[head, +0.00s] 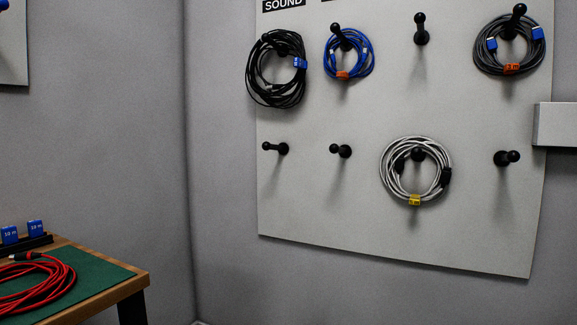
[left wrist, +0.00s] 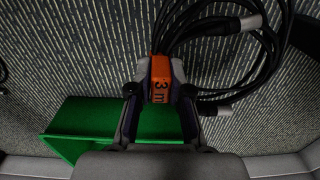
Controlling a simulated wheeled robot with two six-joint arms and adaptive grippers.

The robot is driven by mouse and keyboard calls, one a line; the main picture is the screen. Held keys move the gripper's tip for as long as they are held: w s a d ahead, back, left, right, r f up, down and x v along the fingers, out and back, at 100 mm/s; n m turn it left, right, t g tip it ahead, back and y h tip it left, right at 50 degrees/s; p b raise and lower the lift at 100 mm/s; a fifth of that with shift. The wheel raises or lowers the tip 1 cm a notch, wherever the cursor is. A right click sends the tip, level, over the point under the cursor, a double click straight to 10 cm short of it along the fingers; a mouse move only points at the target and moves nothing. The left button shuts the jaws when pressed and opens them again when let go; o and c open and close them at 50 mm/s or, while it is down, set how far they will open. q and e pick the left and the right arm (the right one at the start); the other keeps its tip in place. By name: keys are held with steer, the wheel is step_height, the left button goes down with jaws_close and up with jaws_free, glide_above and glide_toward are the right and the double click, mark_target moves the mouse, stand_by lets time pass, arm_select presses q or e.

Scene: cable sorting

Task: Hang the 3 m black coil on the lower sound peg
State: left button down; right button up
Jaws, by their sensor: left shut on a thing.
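The black coil (left wrist: 218,50) with silver connectors shows in the left wrist view. My left gripper (left wrist: 160,72) is shut on its orange "3 m" tag (left wrist: 160,90), and the cable loops extend to the upper right, partly out of the picture. In the head view the lower sound peg (head: 276,148) is bare, on the board below the SOUND label (head: 283,4). Above it, another black coil (head: 276,70) with a blue tag hangs on the upper peg. Neither gripper shows in the head view.
On the board (head: 330,215), a blue coil (head: 349,67), a grey coil (head: 509,65) and a white coil (head: 385,170) hang on pegs; other pegs are bare. A red coil (head: 45,295) lies on the table's green mat (head: 105,272). A green container (left wrist: 90,115) is below my left gripper.

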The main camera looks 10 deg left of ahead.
arm_select(q)
steer(key=w+a+r, duration=0.1)
steer(key=w+r, duration=0.5)
steer(key=r, duration=0.3)
steer(key=w+r, duration=0.7)
steer(key=r, duration=0.2)
step_height(320, 180, up, 14)
steer(key=a+n+p, duration=0.1)
steer(key=a+p, duration=0.1)
steer(key=s+a+r+n, duration=0.1)
steer(key=s+r, duration=0.2)
steer(key=r, duration=0.4)
steer(key=s+f+n, duration=0.1)
steer(key=s+n, duration=0.2)
steer(key=s, duration=0.7)
step_height(320, 180, up, 28)
steer(key=s+p, duration=0.2)
steer(key=p, duration=3.6)
steer(key=shift+a+r, duration=0.25)
steer(key=shift+f, duration=0.1)
